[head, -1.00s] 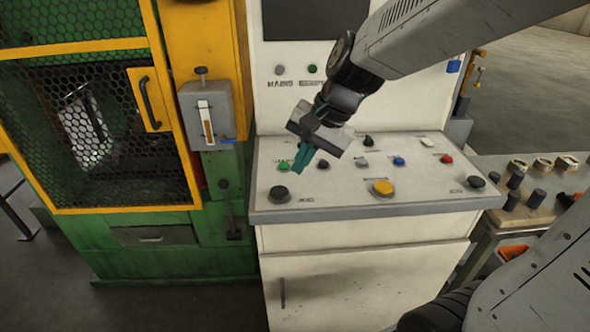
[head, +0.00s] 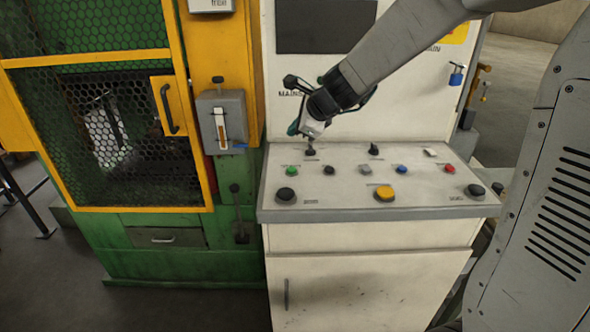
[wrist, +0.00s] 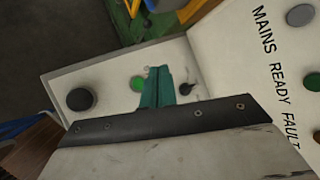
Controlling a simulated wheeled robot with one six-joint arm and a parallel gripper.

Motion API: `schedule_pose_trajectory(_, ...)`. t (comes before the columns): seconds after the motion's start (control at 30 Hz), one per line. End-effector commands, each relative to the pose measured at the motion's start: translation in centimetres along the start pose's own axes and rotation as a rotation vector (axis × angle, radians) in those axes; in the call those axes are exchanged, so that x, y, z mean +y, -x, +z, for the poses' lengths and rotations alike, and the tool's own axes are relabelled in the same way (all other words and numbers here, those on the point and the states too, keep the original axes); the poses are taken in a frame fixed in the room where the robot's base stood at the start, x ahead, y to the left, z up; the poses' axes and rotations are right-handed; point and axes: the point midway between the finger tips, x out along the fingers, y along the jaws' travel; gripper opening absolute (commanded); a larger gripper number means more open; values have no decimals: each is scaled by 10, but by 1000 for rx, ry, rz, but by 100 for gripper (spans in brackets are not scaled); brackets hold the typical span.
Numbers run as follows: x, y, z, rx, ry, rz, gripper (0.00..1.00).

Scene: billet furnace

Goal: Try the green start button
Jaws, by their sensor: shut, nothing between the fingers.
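The green button (head: 292,170) is a small round cap at the left of the sloped white console (head: 340,207). In the wrist view the green button (wrist: 137,83) lies just left of the teal fingertips. My gripper (head: 293,129) is above and behind the button in the head view, close in front of the upright panel. Its teal fingers (wrist: 157,84) are together and hold nothing. I see a gap between the fingers and the button in the head view, and cannot tell its exact size.
A black button (head: 286,195) sits in front of the green one, and a black switch (head: 310,151) stands behind it. Yellow (head: 384,193), blue (head: 401,170) and red (head: 450,168) buttons lie to the right. A green and yellow mesh-doored machine (head: 125,140) stands at the left.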

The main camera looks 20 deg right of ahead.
Motion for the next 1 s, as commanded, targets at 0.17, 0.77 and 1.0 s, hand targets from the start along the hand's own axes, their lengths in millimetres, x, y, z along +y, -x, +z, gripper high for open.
schedule_pose_trajectory(0.17, 8, -11, -8, 0, -2, 3, 0)
schedule_pose_trajectory(0.77, 43, -59, -41, -1, 2, 3, 0)
schedule_pose_trajectory(1.0, 45, -61, -43, -1, 4, 2, 0)
